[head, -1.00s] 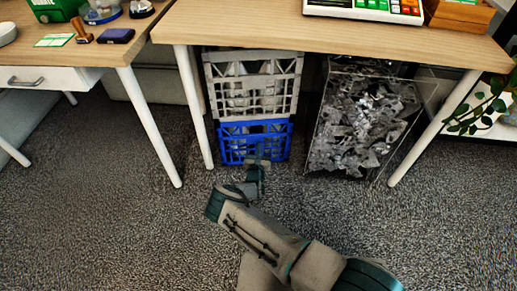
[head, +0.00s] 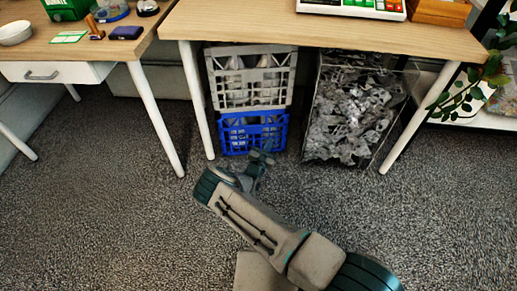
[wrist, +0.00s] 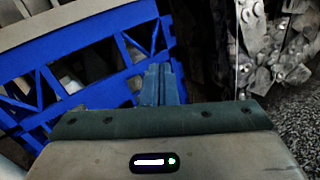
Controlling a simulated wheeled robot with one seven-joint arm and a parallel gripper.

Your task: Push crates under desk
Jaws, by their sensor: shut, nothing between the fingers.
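A grey crate (head: 250,92) is stacked on a blue crate (head: 226,141) under the desk (head: 330,27), just right of its left front leg. Both crates have open lattice sides and stand upright. My gripper (head: 262,155) is low in front of the blue crate's lower right part. Its fingers are shut and empty. In the wrist view the closed fingers (wrist: 160,82) overlap the blue crate (wrist: 105,92); whether they touch it I cannot tell. The grey crate's lower edge (wrist: 60,22) shows above the blue one there.
A clear bin (head: 352,120) full of grey scraps stands under the desk, right of the crates. White desk legs (head: 197,100) flank them. A second desk with a drawer (head: 58,73) is at left. A plant (head: 470,95) is at right. Carpet in front is clear.

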